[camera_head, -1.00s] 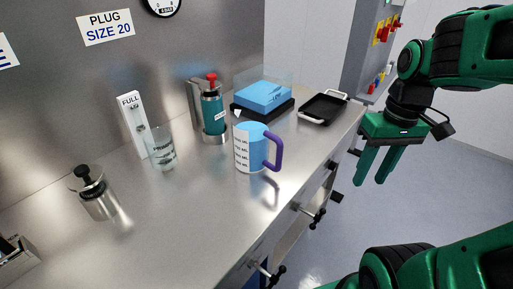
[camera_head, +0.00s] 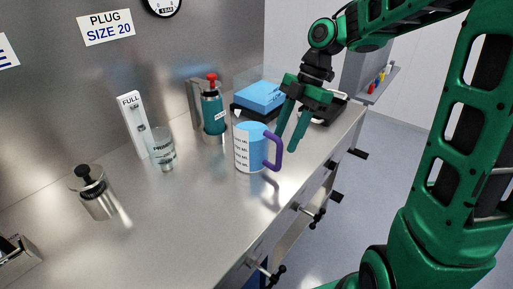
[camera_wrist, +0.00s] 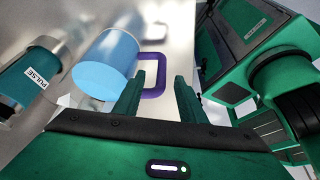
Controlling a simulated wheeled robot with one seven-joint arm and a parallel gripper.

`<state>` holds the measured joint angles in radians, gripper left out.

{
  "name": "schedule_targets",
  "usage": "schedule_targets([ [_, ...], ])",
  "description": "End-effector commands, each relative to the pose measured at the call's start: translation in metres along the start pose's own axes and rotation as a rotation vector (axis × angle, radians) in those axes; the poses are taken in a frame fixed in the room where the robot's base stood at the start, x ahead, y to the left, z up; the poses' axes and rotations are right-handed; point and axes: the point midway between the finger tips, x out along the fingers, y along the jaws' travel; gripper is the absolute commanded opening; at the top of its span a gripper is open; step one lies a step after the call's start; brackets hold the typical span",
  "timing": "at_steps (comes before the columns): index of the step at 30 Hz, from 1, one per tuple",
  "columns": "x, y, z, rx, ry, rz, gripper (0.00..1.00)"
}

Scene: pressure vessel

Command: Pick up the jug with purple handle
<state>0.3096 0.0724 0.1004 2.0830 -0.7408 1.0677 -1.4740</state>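The jug (camera_head: 247,148) has a white and light-blue body with printed lines and a purple handle (camera_head: 278,151) on its right side. It stands upright on the steel counter. My gripper (camera_head: 288,143) points down just beside and behind the handle, with its fingers apart and nothing held. In the wrist view the jug (camera_wrist: 104,66) lies left of the fingers, and the purple handle (camera_wrist: 158,75) shows beyond and between the fingertips (camera_wrist: 158,82). I cannot tell whether a finger touches the handle.
A teal canister with a red knob (camera_head: 213,112), a glass (camera_head: 163,150) and a steel vessel with a black knob (camera_head: 95,190) stand left of the jug. A blue block (camera_head: 260,94) and a black tray (camera_head: 328,110) are behind. Valve handles project from the counter's front.

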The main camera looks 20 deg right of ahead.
Motion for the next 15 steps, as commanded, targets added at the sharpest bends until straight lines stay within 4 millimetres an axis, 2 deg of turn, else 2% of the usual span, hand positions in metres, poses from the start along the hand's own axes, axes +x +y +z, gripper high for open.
schedule_targets([
  [8,0.021,-0.001,0.000,0.002,0.000,-0.001,0.37],
  [15,0.055,-0.001,0.001,0.004,0.000,-0.002,0.37],
])
